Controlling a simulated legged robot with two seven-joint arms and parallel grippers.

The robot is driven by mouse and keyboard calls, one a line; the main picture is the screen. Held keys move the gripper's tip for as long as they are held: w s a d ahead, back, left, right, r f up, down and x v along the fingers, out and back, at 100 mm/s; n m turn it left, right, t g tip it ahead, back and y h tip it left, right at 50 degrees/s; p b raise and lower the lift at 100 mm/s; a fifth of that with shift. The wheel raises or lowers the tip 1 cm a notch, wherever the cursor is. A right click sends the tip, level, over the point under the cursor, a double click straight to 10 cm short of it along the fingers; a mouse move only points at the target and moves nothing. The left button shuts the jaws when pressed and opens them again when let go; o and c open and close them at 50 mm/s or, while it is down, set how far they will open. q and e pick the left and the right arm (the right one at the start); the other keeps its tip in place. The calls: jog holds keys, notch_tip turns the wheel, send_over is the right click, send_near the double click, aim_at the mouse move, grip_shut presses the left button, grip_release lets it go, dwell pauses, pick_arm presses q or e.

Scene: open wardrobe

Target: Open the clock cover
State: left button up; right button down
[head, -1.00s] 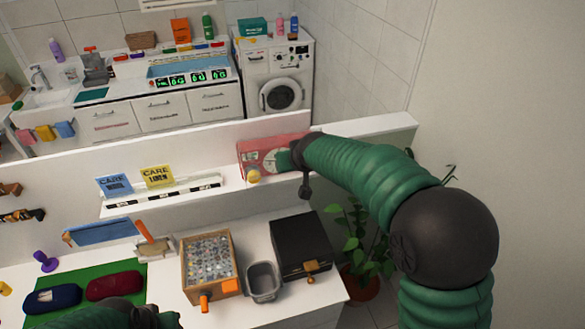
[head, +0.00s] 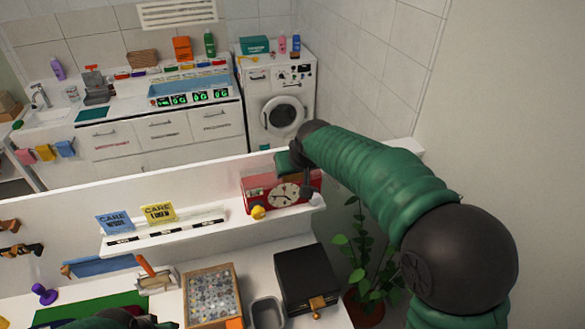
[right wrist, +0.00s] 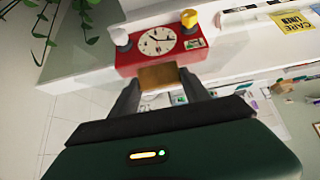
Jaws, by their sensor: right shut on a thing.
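The red clock (head: 285,193) sits on the white shelf, its pale round face towards me, with a yellow knob at its lower left and a grey-white knob at its lower right. In the right wrist view the clock (right wrist: 158,42) appears upside down. My right gripper (right wrist: 160,88) is shut on a small tan tab (right wrist: 158,76), which shows at the clock's upper edge. In the head view my right gripper (head: 291,161) is above the clock, its fingers mostly hidden. The clear cover itself is hard to make out. My left gripper (head: 155,322) is only partly in view at the bottom edge.
Yellow (head: 158,212) and blue (head: 115,222) cards stand on the shelf left of the clock. A black box (head: 306,278), a grey bin (head: 267,312) and a bead-filled wooden box (head: 211,295) stand below. A potted plant (head: 362,260) is at the right.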

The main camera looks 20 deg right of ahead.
jog(key=shift+s+f, duration=0.15)
jog(key=shift+f, duration=0.15)
jog(key=c, duration=0.8)
grip_release()
jog(key=shift+c, duration=0.2)
jog(key=shift+o, duration=1.3)
pick_arm(q)
jog(key=shift+w+f, duration=0.15)
jog(key=shift+w, duration=0.25)
pick_arm(e)
jog(key=shift+o, duration=0.3)
jog(key=shift+w+f, duration=0.1)
jog(key=shift+w, duration=0.3)
jog(key=shift+s, duration=0.1)
jog(key=shift+s+r+b, duration=0.2)
jog(key=shift+r+b, duration=0.1)
jog(key=shift+r, duration=0.1)
pick_arm(q)
jog(key=f+b, duration=0.4)
jog(key=f, duration=0.1)
jog(key=shift+s+b, duration=0.2)
jog(key=shift+b, duration=0.15)
pick_arm(e)
jog(key=v, duration=1.5)
jog(key=shift+r, duration=0.4)
